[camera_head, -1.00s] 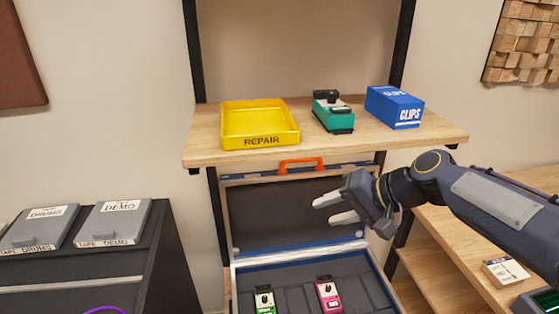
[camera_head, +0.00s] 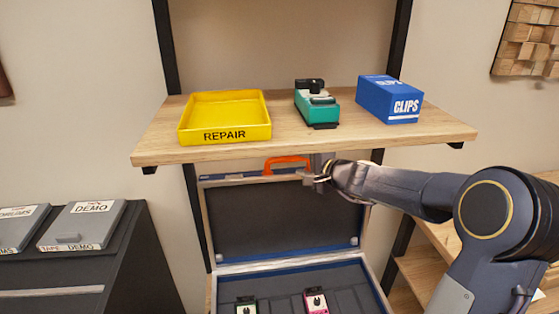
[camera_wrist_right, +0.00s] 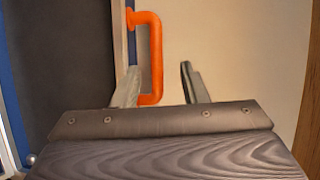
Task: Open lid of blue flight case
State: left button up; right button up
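The blue flight case (camera_head: 290,272) stands open below the shelf. Its dark-lined lid (camera_head: 275,218) is raised upright at the back, with an orange handle (camera_head: 283,163) on its top edge. My right gripper (camera_head: 316,174) is at the right end of this handle. In the right wrist view, the gripper (camera_wrist_right: 160,84) is open, with one finger at the inner side of the orange handle (camera_wrist_right: 157,55) and the other apart to its right. I cannot tell whether a finger touches the handle. My left gripper is out of view.
A wooden shelf (camera_head: 160,148) overhangs the lid closely.

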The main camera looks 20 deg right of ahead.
aim_at(292, 160)
jog(key=shift+m+h, duration=0.4)
jog(key=shift+m, duration=0.2)
jog(key=x, duration=0.3)
jog(key=d+p+x, duration=0.1)
jog(key=x, duration=0.5)
jog(key=shift+w+d+f, duration=0.2)
jog(key=shift+d+f, duration=0.05)
jog(key=shift+f, duration=0.2)
grip_shut()
